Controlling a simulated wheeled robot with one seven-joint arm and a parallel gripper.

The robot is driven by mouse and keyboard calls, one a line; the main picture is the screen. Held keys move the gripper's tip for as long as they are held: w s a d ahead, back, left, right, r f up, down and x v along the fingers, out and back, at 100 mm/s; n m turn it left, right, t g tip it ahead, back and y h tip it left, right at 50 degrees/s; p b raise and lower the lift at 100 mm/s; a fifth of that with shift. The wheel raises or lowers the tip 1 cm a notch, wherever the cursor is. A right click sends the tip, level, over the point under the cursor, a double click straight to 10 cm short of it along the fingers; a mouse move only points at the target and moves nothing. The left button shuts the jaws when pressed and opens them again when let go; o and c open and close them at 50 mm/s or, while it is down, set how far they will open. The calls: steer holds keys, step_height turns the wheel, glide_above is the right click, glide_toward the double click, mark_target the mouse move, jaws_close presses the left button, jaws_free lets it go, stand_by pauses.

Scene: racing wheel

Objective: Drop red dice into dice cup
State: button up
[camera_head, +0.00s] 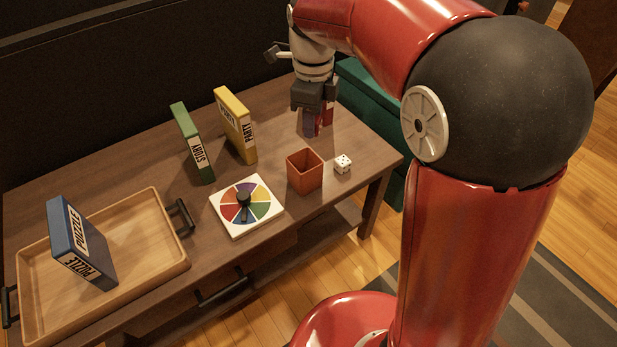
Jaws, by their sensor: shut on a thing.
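The dice cup (304,173) is an open, square, orange-brown box standing upright near the front right edge of the table. My gripper (318,128) points down above the table, behind and slightly right of the cup and apart from it. It is shut on the red dice (325,120), of which only a little red shows between and beside the fingers. The fingers hide most of it, and I cannot tell its exact height above the table.
A white die (343,164) lies just right of the cup. A spinner board (247,206) lies left of it. Yellow (236,125) and green (192,143) boxes stand behind. A wooden tray (150,262) with a blue box (80,243) is at the left.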

steer(key=shift+f+b, duration=1.35)
steer(key=shift+f, duration=0.55)
steer(key=o, duration=1.1)
steer(key=shift+c, duration=0.2)
steer(key=shift+r, duration=0.15)
step_height(320, 180, up, 7)
steer(key=shift+r+p, duration=0.1)
steer(key=shift+p, duration=0.75)
steer(key=shift+r, duration=0.25)
steer(key=shift+d, duration=0.1)
